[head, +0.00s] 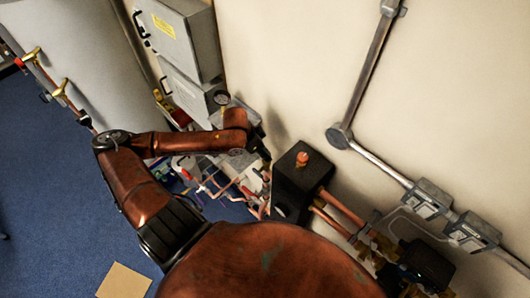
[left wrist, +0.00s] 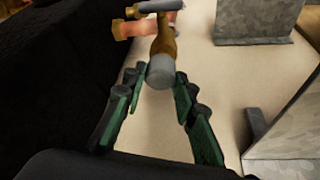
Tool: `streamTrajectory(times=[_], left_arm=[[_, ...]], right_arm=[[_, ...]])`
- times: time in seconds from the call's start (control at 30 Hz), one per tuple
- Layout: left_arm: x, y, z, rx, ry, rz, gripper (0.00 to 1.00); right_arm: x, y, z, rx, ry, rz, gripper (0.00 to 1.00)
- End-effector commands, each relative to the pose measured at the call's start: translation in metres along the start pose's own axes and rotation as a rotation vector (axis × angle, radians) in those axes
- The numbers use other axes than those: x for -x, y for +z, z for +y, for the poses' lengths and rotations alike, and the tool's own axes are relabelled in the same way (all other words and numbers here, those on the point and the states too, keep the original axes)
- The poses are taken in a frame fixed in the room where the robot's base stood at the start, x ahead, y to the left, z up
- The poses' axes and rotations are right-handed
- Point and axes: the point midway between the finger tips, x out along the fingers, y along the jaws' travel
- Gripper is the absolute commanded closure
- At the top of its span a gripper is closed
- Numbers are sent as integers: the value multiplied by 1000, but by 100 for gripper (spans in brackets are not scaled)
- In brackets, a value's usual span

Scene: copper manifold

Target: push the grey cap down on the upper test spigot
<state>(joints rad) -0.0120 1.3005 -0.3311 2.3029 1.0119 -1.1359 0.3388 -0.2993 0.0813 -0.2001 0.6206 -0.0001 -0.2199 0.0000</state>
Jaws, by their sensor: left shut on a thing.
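In the left wrist view the grey cap (left wrist: 160,72) is at the near end of a brass spigot (left wrist: 163,42). The cap and spigot line up, but I cannot tell how far the cap is on. My left gripper (left wrist: 156,82) has its green-padded fingers on both sides of the cap, shut on it at the fingertips. In the head view my left gripper (head: 262,156) is small and dark beside the black box, and the cap and upper spigot cannot be made out there. My right gripper is not in view.
A black box (head: 300,180) with a copper stub on top stands right of my left gripper. Copper pipes (head: 340,204) run right.

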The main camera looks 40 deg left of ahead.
Motion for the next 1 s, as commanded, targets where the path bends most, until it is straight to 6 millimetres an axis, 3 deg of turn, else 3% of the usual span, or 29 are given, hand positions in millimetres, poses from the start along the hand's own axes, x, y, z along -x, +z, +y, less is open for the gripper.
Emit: streamTrajectory(times=[1.0], left_arm=[[-5, 2, 0, 0, 1, 1, 86]], right_arm=[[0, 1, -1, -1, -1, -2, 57]])
